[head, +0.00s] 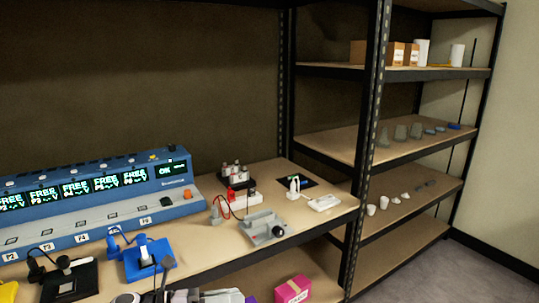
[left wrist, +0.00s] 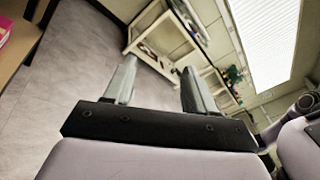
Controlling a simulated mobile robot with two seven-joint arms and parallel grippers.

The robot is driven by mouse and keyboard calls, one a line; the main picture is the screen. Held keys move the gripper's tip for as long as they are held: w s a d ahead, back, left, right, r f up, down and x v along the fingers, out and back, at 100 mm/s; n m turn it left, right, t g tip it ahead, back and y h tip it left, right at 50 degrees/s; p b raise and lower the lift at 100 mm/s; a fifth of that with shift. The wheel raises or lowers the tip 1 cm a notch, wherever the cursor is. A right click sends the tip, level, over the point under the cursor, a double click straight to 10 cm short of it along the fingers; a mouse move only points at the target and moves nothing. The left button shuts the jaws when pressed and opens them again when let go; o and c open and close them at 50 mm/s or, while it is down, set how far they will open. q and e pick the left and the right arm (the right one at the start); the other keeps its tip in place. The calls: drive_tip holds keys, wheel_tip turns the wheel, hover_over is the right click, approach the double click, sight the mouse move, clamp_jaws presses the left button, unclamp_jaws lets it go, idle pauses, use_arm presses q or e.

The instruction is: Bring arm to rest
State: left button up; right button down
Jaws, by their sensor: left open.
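My left gripper (left wrist: 157,82) is open in the left wrist view, its two grey fingers apart with nothing between them. Past the fingers I see grey floor and a distant white bench. In the head view only a grey and black part of my left arm (head: 205,296) shows at the bottom edge, in front of the shelf bench (head: 215,260). It looks clear of the things on the bench, though its distance is hard to judge. My right gripper is in neither view.
A pink box (head: 293,290) lies lower. The floor (left wrist: 65,75) looks open.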

use_arm(q)
drive_tip(key=s+a+f+m+t+y+p, duration=0.2)
drive_tip(key=s+a+f+m+y, duration=0.2)
drive_tip(key=s+m, duration=0.3)
drive_tip(key=s+a+f+m+t+y+p, duration=0.1)
drive_tip(key=s+a+f+m+y, duration=0.3)
drive_tip(key=s+m, duration=0.4)
drive_tip(key=s+a+f+m+t+y+p, duration=0.2)
drive_tip(key=s+m+y, duration=0.4)
drive_tip(key=m, duration=1)
wheel_tip(320, 180, down, 2)
drive_tip(key=shift+s+a+f+t+y+p, duration=0.25)
drive_tip(key=shift+s+a+t+y+p, duration=0.1)
drive_tip(key=shift+s+a, duration=0.6)
